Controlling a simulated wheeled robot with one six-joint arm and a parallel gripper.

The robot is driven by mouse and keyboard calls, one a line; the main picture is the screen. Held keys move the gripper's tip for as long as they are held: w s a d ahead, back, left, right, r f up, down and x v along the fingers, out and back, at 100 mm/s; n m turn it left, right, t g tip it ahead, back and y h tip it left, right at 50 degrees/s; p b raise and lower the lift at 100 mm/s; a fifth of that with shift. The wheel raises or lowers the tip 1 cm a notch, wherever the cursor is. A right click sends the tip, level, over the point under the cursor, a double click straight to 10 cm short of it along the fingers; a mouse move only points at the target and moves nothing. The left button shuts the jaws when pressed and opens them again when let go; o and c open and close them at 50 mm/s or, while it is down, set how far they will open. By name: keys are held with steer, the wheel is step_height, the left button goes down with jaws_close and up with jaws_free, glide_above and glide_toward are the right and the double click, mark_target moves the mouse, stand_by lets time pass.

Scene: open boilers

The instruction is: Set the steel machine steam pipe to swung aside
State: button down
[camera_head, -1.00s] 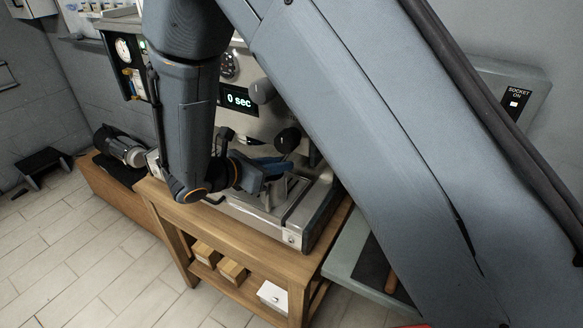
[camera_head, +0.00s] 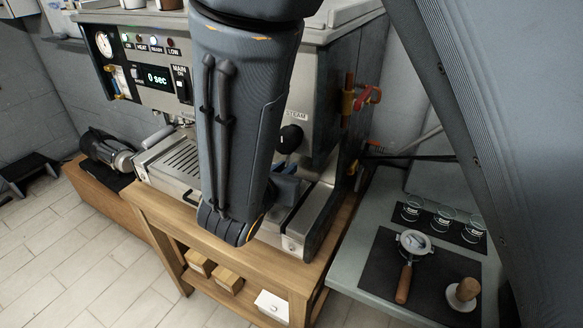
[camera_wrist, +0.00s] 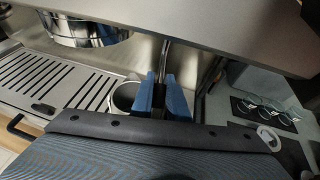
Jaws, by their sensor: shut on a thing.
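The steel machine (camera_head: 290,100) stands on a wooden table. In the wrist view its thin steel steam pipe (camera_wrist: 164,62) comes down from under the machine's body. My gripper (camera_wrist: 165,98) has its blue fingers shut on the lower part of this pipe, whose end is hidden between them. In the head view my gripper (camera_head: 285,188) shows only partly behind my arm, below the black steam knob (camera_head: 289,138); the pipe cannot be made out there.
A steel jug (camera_wrist: 124,96) is close left of the fingers, beside the slotted drip tray (camera_wrist: 52,80). A side counter (camera_head: 350,260) at right holds a portafilter (camera_head: 407,265), a tamper (camera_head: 463,293) and small glasses (camera_head: 441,220). Red-handled valves (camera_head: 368,94) are on the machine's side.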

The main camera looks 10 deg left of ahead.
steer(key=c, duration=1.7)
jaws_free()
steer(key=shift+b+v, duration=0.7)
steer(key=shift+v, duration=3.25)
steer(key=shift+a, duration=0.1)
